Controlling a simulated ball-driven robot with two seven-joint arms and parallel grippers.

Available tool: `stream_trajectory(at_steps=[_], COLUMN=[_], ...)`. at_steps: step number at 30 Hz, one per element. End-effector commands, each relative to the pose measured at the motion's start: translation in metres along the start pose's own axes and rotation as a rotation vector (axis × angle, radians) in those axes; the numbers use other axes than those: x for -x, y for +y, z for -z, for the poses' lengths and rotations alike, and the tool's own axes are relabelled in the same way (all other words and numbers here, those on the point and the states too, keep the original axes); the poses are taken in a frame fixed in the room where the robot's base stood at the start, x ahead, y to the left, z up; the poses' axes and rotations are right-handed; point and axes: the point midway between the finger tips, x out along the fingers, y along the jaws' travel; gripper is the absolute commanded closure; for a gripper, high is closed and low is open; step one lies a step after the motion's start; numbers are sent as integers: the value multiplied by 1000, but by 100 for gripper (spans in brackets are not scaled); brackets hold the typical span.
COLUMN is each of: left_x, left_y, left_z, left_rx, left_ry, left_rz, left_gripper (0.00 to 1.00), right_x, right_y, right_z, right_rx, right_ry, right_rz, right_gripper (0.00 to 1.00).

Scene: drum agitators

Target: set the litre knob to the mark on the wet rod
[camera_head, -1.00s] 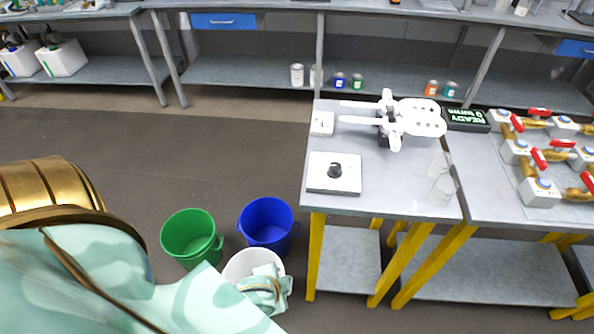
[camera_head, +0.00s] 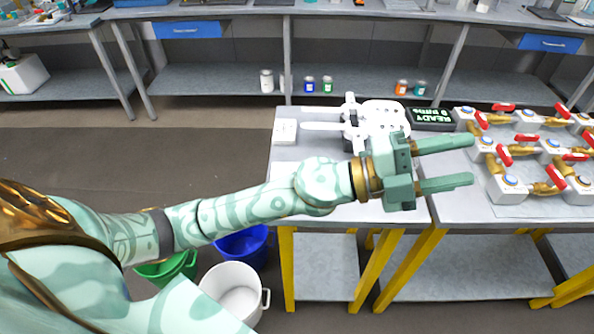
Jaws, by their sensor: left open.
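My left gripper (camera_head: 471,160) is open and empty, its two green fingers pointing right over the right part of the grey work table (camera_head: 290,210). My left arm stretches across the table's front part. It hides the place where the white panel with the black knob stood, so neither panel nor knob shows. A white device (camera_head: 381,112) with rod-like arms is at the back of the table, partly hidden by my gripper. No wet rod or mark on one can be made out. My right gripper is not in view.
A small white box (camera_head: 285,131) sits at the table's back left. A dark display (camera_head: 432,117) stands behind the gripper. Red-handled brass valves (camera_head: 505,155) fill the right table. Green (camera_head: 170,268), blue (camera_head: 243,243) and white (camera_head: 236,291) buckets stand on the floor.

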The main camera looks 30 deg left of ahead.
Motion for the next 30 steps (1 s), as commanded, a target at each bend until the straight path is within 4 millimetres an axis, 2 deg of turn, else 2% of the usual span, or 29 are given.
stream_trajectory(at_steps=[1,2,3,5,6,8,9,11,12,13,15,18,21,25,30], left_x=[-8,-6,2,24,44,79,102,136,156,169,195,218,230,237,251], left_y=[9,20,35,55,63,64,57,39,23,11,-16,-43,-51,-37,2], left_z=[16,24,27,15,-2,-35,-60,-93,-112,-123,-142,-156,-161,-164,-171], left_rx=[-85,-126,-176,-239,-271,-297,-301,-287,-267,-250,-203,-146,-115,-105,-105], left_ry=[176,272,377,478,503,482,430,317,227,161,10,-146,-219,-229,-223], left_rz=[-130,-229,-378,-634,-815,-1083,-1247,-1460,-1577,-1648,-1772,-1867,-1904,-1912,-1913], left_gripper=[51,51,51,51,51,51,51,51,51,51,51,51,51,51,51], right_x=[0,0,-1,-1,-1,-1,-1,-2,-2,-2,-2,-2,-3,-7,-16], right_y=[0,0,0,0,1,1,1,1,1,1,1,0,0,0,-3], right_z=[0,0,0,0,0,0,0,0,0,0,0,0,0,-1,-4], right_rx=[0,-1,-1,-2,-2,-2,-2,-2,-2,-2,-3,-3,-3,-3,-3], right_ry=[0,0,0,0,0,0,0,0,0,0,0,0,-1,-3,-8], right_rz=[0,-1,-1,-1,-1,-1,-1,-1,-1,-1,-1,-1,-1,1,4], right_gripper=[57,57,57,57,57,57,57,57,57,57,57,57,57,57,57])
